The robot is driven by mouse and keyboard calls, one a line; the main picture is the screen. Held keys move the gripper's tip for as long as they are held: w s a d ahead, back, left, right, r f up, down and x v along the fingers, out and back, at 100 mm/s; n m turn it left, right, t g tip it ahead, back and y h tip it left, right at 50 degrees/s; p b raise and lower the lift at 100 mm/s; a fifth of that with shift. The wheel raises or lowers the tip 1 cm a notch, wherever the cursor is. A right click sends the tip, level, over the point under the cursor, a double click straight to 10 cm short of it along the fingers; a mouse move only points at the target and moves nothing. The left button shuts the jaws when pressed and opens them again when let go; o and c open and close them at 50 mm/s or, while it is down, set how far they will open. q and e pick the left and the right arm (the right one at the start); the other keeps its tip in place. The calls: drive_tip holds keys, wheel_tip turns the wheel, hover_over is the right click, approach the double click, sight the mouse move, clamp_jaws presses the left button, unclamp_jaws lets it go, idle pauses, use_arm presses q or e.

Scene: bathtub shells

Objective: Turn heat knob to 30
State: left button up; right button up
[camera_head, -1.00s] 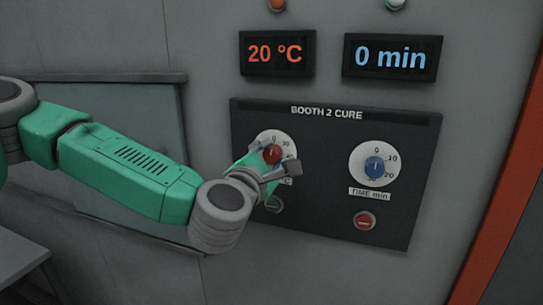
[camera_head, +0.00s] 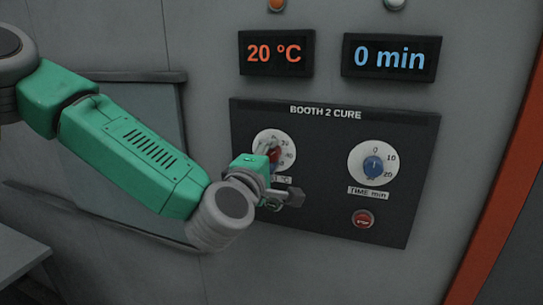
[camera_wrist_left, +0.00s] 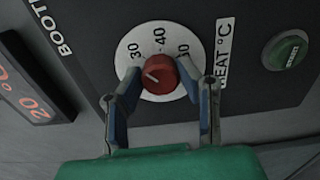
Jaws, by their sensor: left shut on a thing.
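The red heat knob (camera_head: 274,155) sits on a white dial at the left of the dark panel, partly hidden by my left gripper in the head view. In the left wrist view the knob (camera_wrist_left: 163,73) shows whole, with a white mark on its left side. The dial around it (camera_wrist_left: 158,45) shows 30, 40 and a partly hidden number. My left gripper (camera_wrist_left: 161,80) is shut on the knob, one blue-grey finger on each side. The temperature display (camera_head: 276,54) reads 20 °C. My right gripper is in neither view.
The time display (camera_head: 390,57) reads 0 min. An orange edge (camera_head: 500,170) runs down the right.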

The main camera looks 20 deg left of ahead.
use_arm(q)
drive_tip(key=shift+a+f, duration=0.1)
drive_tip(key=shift+f, duration=0.2)
drive_tip(key=o, duration=0.9)
drive_tip(key=shift+o, duration=1.2)
drive_tip(key=shift+w+a, duration=0.1)
drive_tip(key=shift+w, duration=0.1)
drive_tip(key=shift+r, duration=0.1)
drive_tip(key=s, duration=0.7)
drive_tip(key=shift+s+a, duration=0.15)
drive_tip(key=shift+s, duration=0.05)
